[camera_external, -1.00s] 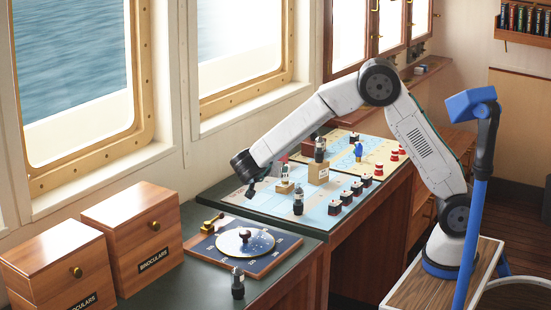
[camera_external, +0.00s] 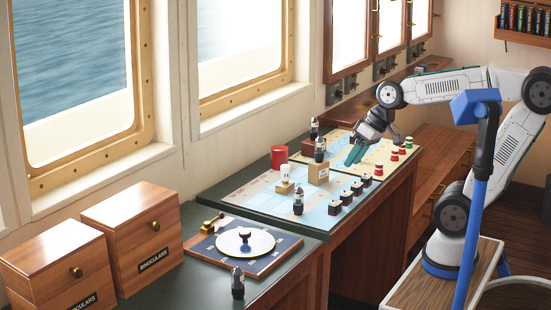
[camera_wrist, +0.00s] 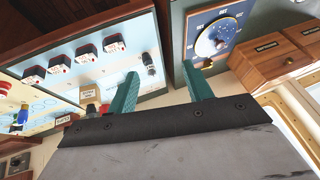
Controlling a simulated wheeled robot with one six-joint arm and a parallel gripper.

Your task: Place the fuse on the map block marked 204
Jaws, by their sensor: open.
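My gripper (camera_external: 354,157) has teal fingers and hangs open over the right part of the chart; its spread fingers also show in the wrist view (camera_wrist: 160,72), with nothing between them. A wooden block with a white label (camera_external: 318,174) stands on the chart, left of my gripper. I cannot read 204 on any label. I cannot tell which object is the fuse; black cylinders with silver tops (camera_external: 298,202) stand nearby.
Several dark small blocks (camera_external: 346,197) line the chart's front edge. A red tin (camera_external: 279,157) is at the back by the wall. A compass board (camera_external: 243,246) and wooden binocular boxes (camera_external: 145,235) fill the left.

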